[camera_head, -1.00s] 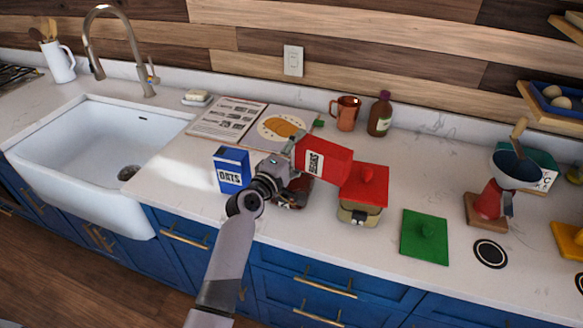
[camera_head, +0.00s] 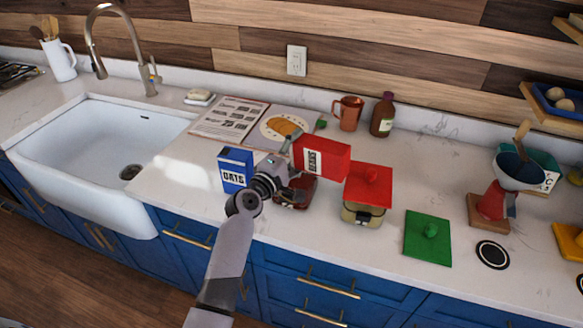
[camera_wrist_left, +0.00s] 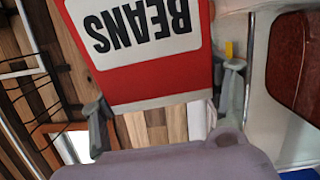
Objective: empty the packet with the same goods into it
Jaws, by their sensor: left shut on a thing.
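A red packet labelled BEANS (camera_head: 324,159) is held by my left gripper (camera_head: 289,168). The packet lies tipped on its side in the air, pointing right. In the left wrist view the packet (camera_wrist_left: 140,45) sits between the two fingers, its label upside down. A clear jar with dark red-brown contents (camera_head: 296,194) stands on the counter below the gripper and is partly hidden by it. Dark red-brown contents also show at the right of the left wrist view (camera_wrist_left: 292,60). Whether anything falls from the packet cannot be seen. My right gripper is out of view.
A blue OATS packet (camera_head: 235,172) stands left of the gripper. A jar with a red lid (camera_head: 368,187) stands close on the right, then a green lid (camera_head: 428,238). A copper mug (camera_head: 347,113), bottle (camera_head: 382,115) and open book (camera_head: 228,119) are behind.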

